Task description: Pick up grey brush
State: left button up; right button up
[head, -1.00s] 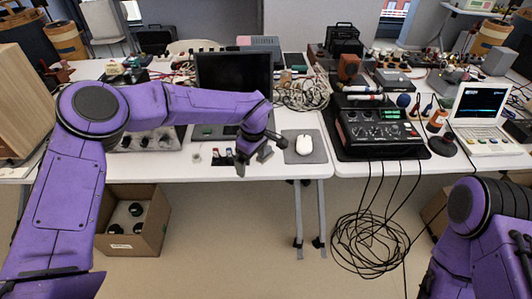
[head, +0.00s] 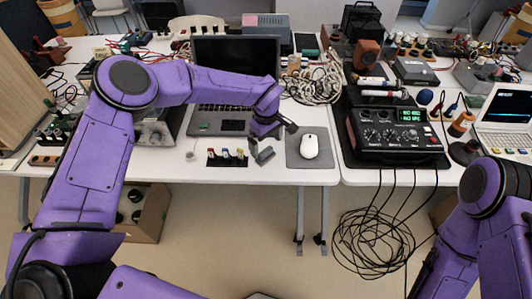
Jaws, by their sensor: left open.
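I cannot make out a grey brush for certain in the head view. My left gripper (head: 277,143) is open over the front part of the table, between the laptop (head: 222,118) and the mouse pad (head: 293,158). Nothing shows between its fingers. A small dark holder (head: 213,161) with several small coloured items stands just left of the gripper, near the table's front edge. My gripper and forearm hide part of the laptop's right side. My right arm shows at the lower right, but its gripper is out of view.
A white mouse (head: 310,147) lies on the pad. Right of it stands a black audio device (head: 395,138) with cables hanging to the floor. Tangled cables (head: 316,82) lie behind the pad. A cardboard box (head: 150,216) stands under the table. The table's front strip is mostly clear.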

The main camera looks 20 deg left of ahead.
aim_at(266, 151)
pick_arm(q)
notch_tip(266, 151, down, 5)
jog(key=shift+a+r+p, duration=0.1)
jog(key=shift+r+p, duration=0.1)
jog(key=shift+p, duration=0.65)
jog(key=shift+f, duration=0.4)
jog(key=c, duration=1.1)
jog(key=shift+o, duration=0.2)
notch_tip(266, 151, up, 3)
jog(key=shift+r+b, duration=0.15)
jog(key=shift+b, duration=0.2)
jog(key=s+r, duration=0.1)
jog(key=r, duration=0.1)
jog(key=s+r+b, duration=0.1)
jog(key=s+r, duration=0.1)
jog(key=shift+s+a, duration=0.15)
jog(key=shift+s, duration=0.15)
jog(key=s+r+b, duration=0.1)
jog(key=s+r, duration=0.1)
jog(key=s, duration=0.3)
jog(key=s+a+r, duration=0.1)
jog(key=s+r, duration=0.2)
jog(key=s, duration=0.2)
jog(key=shift+s+r+b, duration=0.25)
jog(key=shift+r+b, duration=0.1)
